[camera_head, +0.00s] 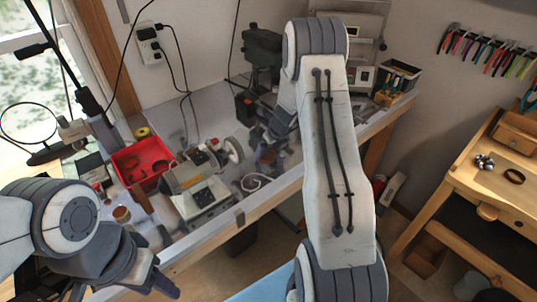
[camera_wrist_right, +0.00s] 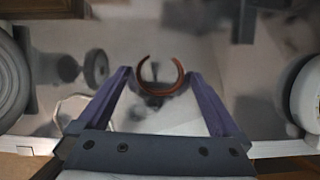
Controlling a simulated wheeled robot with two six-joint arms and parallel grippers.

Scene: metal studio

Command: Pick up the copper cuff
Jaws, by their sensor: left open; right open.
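The copper cuff (camera_wrist_right: 140,75), a reddish C-shaped band with a gap, shows in the right wrist view between the fingertips of my right gripper (camera_wrist_right: 159,78). The fingers stand open on either side of it, with a visible space at each side. In the head view my right gripper (camera_head: 266,138) is low over the grey workbench, partly hidden by my right arm; I cannot make out the cuff clearly there. My left gripper (camera_head: 158,282) is open and empty at the bottom left, in front of the bench edge.
The grey workbench (camera_head: 188,112) holds a red bin (camera_head: 140,160), a bench machine (camera_head: 200,190), a wheel-like disc (camera_head: 233,150) and a white cord (camera_head: 255,182) near my right gripper.

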